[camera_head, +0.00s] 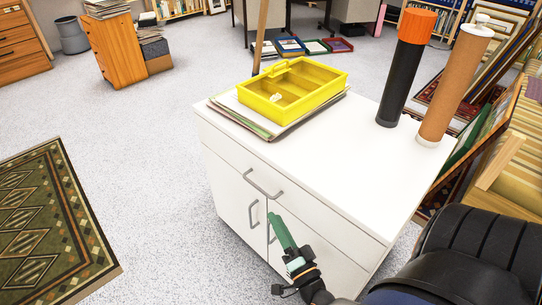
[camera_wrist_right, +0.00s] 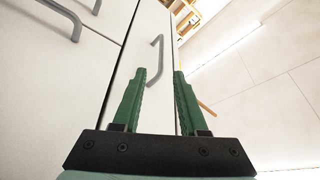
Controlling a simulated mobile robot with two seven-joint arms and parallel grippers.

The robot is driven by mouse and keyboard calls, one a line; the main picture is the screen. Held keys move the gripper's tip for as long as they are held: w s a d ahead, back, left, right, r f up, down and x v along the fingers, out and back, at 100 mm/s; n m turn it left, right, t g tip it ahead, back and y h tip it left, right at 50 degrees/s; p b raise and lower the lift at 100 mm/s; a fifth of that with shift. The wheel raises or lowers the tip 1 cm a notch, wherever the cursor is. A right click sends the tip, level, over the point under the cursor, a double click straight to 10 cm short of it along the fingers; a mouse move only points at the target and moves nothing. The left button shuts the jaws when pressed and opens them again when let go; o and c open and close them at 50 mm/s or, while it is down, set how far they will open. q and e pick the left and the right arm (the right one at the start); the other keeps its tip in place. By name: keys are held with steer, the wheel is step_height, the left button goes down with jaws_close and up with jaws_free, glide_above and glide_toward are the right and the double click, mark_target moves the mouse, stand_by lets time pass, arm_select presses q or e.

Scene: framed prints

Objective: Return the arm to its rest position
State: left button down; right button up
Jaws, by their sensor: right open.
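My right gripper (camera_head: 281,230) has green fingers and is in front of the white cabinet (camera_head: 330,160), by its drawer and doors. In the right wrist view its two fingers (camera_wrist_right: 159,72) stand apart with nothing between them but the view of a cabinet door and its grey handle (camera_wrist_right: 154,60). It appears apart from the cabinet, though the exact gap cannot be told. My right arm (camera_head: 465,260) comes in from the lower right. My left gripper is not in view.
A yellow tray (camera_head: 327,99) rests on papers (camera_head: 222,108) on the cabinet top. A black tube with an orange cap (camera_head: 400,80) and a brown tube (camera_head: 454,90) stand upright at its right. Framed prints lean at the right. Carpet at the left is open around a patterned rug (camera_head: 80,190).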

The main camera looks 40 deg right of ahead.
steer(key=shift+s+a, duration=0.1)
steer(key=shift+s, duration=0.2)
stand_by(0.4)
